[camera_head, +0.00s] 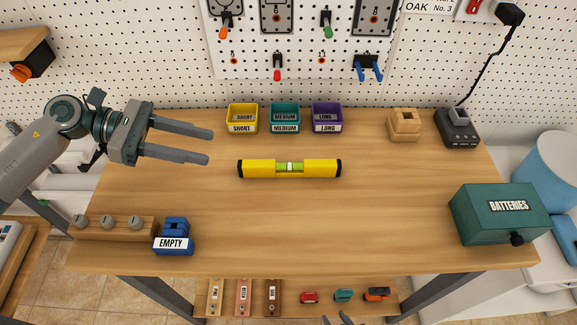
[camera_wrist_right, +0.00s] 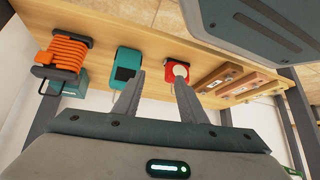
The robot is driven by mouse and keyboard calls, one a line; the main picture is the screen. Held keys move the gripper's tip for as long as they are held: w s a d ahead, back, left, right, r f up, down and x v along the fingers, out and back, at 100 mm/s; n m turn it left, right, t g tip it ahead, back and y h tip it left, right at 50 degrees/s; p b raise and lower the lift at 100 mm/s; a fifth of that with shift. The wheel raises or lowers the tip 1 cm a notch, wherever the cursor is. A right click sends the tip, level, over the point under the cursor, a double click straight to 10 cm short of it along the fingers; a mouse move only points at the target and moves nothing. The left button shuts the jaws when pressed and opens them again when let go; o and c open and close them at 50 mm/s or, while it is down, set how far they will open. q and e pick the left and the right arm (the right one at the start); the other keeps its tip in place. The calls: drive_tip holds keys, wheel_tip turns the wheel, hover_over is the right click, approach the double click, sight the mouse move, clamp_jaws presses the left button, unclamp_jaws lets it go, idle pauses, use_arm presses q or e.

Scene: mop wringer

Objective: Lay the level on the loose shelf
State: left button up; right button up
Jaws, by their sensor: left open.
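The yellow level (camera_head: 259,168) with black ends and a green vial lies flat across the middle of the workbench. My left gripper (camera_head: 210,147) is open and empty, left of the level and apart from it, with its fingers pointing right. A wooden shelf board (camera_head: 22,43) juts from the wall at the top left, with a black bracket and orange knob under it. I cannot tell whether it is the loose shelf. My right gripper (camera_wrist_right: 160,77) is open and empty in the right wrist view, near the low shelf; its fingertips show at the head view's bottom edge.
Yellow, teal and purple bins (camera_head: 285,118) stand behind the level. A green batteries box (camera_head: 500,213) is at the right, a blue "EMPTY" holder (camera_head: 174,238) at front left. The low shelf (camera_wrist_right: 105,37) holds several small tools. Bench surface around the level is clear.

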sight(255, 164)
use_arm(q)
drive_tip(key=p+x, duration=0.1)
drive_tip(key=x, duration=0.1)
drive_tip(key=shift+d, duration=0.4)
drive_tip(key=p+x, duration=0.4)
drive_tip(key=x, duration=0.5)
drive_tip(key=shift+d+f, duration=0.15)
use_arm(e)
drive_tip(key=s+d+f+g, duration=0.2)
drive_tip(key=s+d, duration=0.1)
drive_tip(key=s, duration=0.4)
drive_tip(key=s+d+f+g+h, duration=0.1)
drive_tip(key=s+d, duration=0.3)
drive_tip(key=s, duration=0.4)
drive_tip(key=shift+s+f+g+h, duration=0.15)
drive_tip(key=shift+f+g+h, duration=0.15)
drive_tip(key=shift+f+g, duration=0.5)
drive_tip(key=shift+d, duration=0.1)
